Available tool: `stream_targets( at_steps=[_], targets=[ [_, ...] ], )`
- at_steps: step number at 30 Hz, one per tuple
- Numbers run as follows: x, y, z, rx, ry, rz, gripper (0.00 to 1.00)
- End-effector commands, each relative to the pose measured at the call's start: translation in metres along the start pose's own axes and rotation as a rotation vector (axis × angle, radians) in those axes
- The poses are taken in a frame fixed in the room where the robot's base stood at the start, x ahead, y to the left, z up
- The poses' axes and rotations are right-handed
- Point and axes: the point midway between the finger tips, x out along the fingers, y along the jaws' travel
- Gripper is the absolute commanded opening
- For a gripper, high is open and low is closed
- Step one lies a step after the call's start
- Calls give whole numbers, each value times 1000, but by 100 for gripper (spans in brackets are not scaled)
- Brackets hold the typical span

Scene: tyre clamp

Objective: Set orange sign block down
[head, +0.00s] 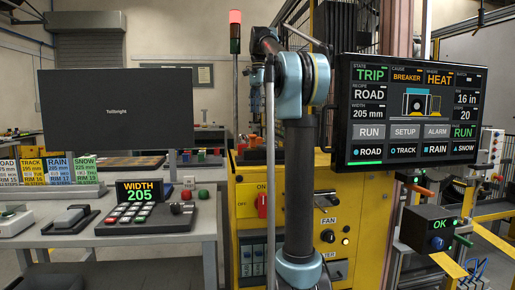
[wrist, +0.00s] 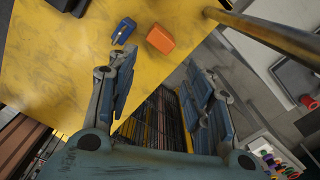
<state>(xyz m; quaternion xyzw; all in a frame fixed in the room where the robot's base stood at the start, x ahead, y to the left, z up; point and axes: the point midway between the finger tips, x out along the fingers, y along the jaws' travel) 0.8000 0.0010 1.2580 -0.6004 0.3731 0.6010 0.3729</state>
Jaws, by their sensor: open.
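My gripper (wrist: 162,76) is open in the wrist view, its two blue-grey fingers spread apart with nothing between them. An orange block (wrist: 160,39) sits on a yellow surface (wrist: 60,65) just beyond the fingertips, apart from them as far as I can tell. A small blue object (wrist: 123,31) lies to its left, near the left fingertip. In the head view, a small orange shape (head: 256,141) shows on top of the yellow cabinet (head: 248,192), partly behind my arm. No lettering is readable on the orange block.
The table at left holds several coloured sign cards (head: 58,171), a keypad console (head: 140,212) and a dark monitor (head: 118,110). A status screen (head: 410,112) reads TRIP at right, above a small OK box (head: 437,225).

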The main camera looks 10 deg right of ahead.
Motion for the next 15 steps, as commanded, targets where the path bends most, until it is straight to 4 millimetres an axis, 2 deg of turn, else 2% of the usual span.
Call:
stream_targets(
  at_steps=[3, 7, 12, 15],
  targets=[
    [-7, 0, -1, 191, 0, 0, 47],
    [-12, 0, -1, 351, 0, 0, 47],
    [-15, 1, -1, 449, 0, 0, 47],
    [-9, 1, -1, 462, 0, 0, 47]
  ],
)
